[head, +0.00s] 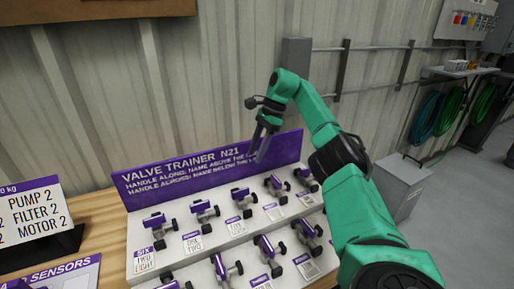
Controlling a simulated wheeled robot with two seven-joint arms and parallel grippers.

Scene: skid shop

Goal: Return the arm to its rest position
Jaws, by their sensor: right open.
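My right arm comes in from the lower right, green with dark joints, raised over the right part of the valve trainer. My right gripper (262,143) is open and empty, pointing down in front of the purple sign board (190,180) that reads "VALVE TRAINER N21". It looks apart from the valves. The valve trainer (146,222) is a white stepped board with several small valves with purple handles in two rows, with labels below them. My arm hides the board's right end. My left gripper is not in view.
A sign (35,212) reading "PUMP 2, FILTER 2, MOTOR 2" stands at left on the wooden bench (98,215). A purple-headed sensor card (65,275) lies in front. A grey cabinet (403,187), coiled hoses (425,115) and a wall shelf (458,72) are at right.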

